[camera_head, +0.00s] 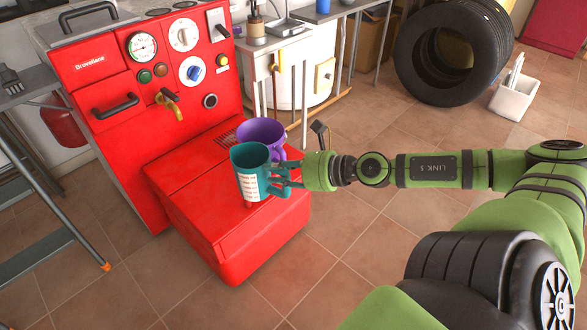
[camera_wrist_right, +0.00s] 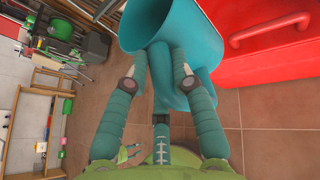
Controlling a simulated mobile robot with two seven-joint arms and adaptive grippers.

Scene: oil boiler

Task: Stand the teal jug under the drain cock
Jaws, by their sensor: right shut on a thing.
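The teal jug (camera_head: 250,168) has a white printed scale on its side and looks upright. My right gripper (camera_head: 284,178) is shut on its handle side, from the right; the wrist view shows the fingers (camera_wrist_right: 156,66) at the teal jug (camera_wrist_right: 160,28). The jug appears over the red boiler's low front step; I cannot tell whether it touches. The brass drain cock (camera_head: 170,104) sticks out of the red boiler (camera_head: 115,75), left of the jug and farther back, so the jug is not beneath it. My left gripper is not in view.
A black handle (camera_head: 116,106) juts from the boiler left of the cock. The step's left part is bare. Tyres (camera_head: 448,55) stand back right.

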